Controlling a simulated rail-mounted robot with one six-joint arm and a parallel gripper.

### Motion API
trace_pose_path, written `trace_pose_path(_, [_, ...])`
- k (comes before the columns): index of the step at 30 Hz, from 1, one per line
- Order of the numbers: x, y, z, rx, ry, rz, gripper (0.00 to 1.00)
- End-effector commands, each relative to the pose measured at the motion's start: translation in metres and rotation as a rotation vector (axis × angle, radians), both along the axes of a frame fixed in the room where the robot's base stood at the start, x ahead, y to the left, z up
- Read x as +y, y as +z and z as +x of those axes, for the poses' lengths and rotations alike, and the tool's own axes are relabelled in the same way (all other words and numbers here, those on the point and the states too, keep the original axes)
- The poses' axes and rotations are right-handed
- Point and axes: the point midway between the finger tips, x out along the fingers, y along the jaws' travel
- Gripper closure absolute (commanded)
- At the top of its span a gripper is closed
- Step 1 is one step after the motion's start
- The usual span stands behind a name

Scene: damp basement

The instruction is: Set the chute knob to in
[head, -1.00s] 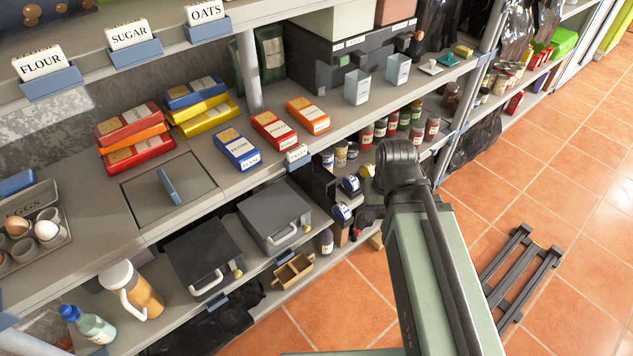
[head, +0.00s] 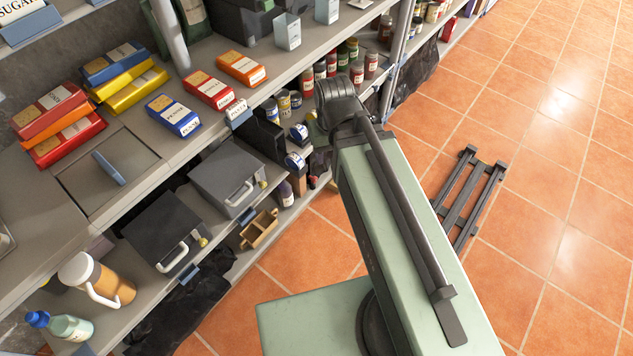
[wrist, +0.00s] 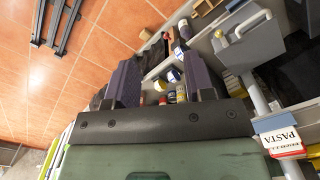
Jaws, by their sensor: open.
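No part in view is clearly marked as the chute knob, so I cannot tell which one it is. A small blue upright piece (head: 109,168) stands on a square grey panel (head: 143,158) set in the shelf top at the left of the head view. Two dark boxes (head: 150,222) (head: 213,172) with pale handles and small brass-coloured catches sit on the shelf below. My gripper (wrist: 162,62) shows in the wrist view with its two dark fingers wide apart and nothing between them. In the head view my arm hides it.
Red, orange, yellow and blue packets (head: 174,115) lie on the upper shelf. Several jars (head: 357,72) and cans stand below. A dark rack (head: 470,195) lies on the open tiled floor (head: 560,230).

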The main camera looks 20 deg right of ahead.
Motion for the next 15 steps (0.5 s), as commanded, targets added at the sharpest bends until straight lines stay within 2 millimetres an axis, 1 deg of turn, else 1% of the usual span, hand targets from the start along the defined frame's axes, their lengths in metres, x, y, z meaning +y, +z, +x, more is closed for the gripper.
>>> trace_pose_path(1, [-0.001,-0.006,0.0,0.0,-0.003,0.0,0.59])
trace_pose_path(2, [-0.003,-0.013,0.0,0.0,-0.007,0.0,0.64])
trace_pose_path(3, [-0.007,-0.026,0.0,0.0,-0.016,0.0,0.7])
trace_pose_path(5, [-0.015,-0.055,0.0,0.0,-0.038,0.0,0.79])
trace_pose_path(6, [-0.023,-0.079,0.0,0.0,-0.057,0.0,0.85])
trace_pose_path(8, [-0.037,-0.119,0.001,0.0,-0.092,0.008,0.94])
trace_pose_path(9, [-0.045,-0.147,0.002,-0.004,-0.118,0.024,1.0])
trace_pose_path(11, [-0.055,-0.185,0.005,-0.019,-0.161,0.06,1.0])
trace_pose_path(12, [-0.061,-0.21,0.007,-0.032,-0.194,0.088,1.0])
trace_pose_path(14, [-0.07,-0.245,0.012,-0.06,-0.249,0.137,1.0])
trace_pose_path(15, [-0.075,-0.269,0.016,-0.081,-0.291,0.175,1.0])
